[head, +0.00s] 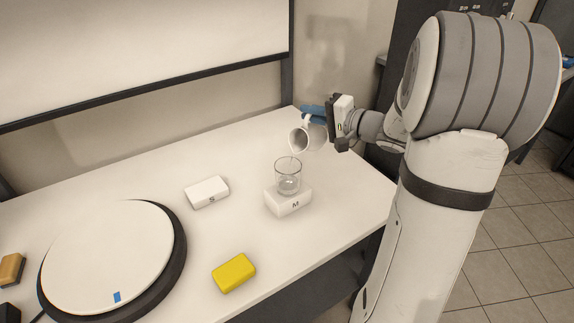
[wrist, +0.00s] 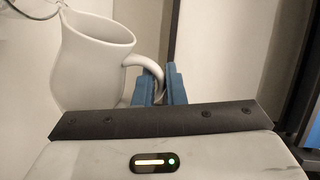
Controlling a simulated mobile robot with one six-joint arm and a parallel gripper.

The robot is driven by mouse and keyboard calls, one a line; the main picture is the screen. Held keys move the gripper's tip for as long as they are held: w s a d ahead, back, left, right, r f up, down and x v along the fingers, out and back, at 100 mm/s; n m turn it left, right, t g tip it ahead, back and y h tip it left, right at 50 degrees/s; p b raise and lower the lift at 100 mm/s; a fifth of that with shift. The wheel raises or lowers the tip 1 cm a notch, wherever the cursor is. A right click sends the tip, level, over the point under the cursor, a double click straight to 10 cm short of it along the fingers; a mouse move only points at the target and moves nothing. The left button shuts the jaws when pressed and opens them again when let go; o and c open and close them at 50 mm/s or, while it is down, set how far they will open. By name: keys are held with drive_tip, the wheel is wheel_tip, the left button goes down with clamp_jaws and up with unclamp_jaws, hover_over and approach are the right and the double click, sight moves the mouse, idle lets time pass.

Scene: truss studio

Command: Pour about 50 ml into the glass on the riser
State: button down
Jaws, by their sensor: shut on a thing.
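A white jug (head: 300,141) is tilted above the glass, its mouth toward the lower left. A thin stream seems to run from its lip down to the glass. The clear glass (head: 288,178) stands upright on a white riser marked M (head: 289,203); I cannot tell its liquid level. My gripper (head: 314,114) is shut on the jug's handle. In the wrist view the jug (wrist: 92,62) is at the left and the blue fingers of my gripper (wrist: 160,86) close on its handle.
A white block marked S (head: 207,192) lies left of the riser. A yellow block (head: 234,272) lies in front. A round turntable (head: 110,255) with a blue mark fills the table's left. A wood-coloured block (head: 11,269) is at the far left. The white table (head: 335,232) is clear right of the riser.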

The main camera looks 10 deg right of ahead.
drive_tip(key=shift+a+r, duration=0.1)
idle(0.4)
drive_tip(key=d+f+m, duration=0.1)
drive_tip(key=w+d+f+m, duration=0.1)
drive_tip(key=f+m, duration=0.1)
drive_tip(key=w+d+f+m+y, duration=0.1)
drive_tip(key=m, duration=0.1)
drive_tip(key=shift+w+d+f, duration=0.15)
drive_tip(key=shift+w+d, duration=0.05)
drive_tip(key=shift+w+d+f+m, duration=0.1)
drive_tip(key=shift+d+f+m, duration=0.15)
drive_tip(key=shift+m, duration=0.15)
idle(1.3)
drive_tip(key=w+d+f+m+y+p, duration=0.1)
drive_tip(key=w+d+f+m+p, duration=0.1)
drive_tip(key=w+d+f+m, duration=0.2)
drive_tip(key=shift+d+f+m, duration=0.7)
drive_tip(key=shift+f+m, duration=0.15)
drive_tip(key=shift+m, duration=0.65)
idle(0.4)
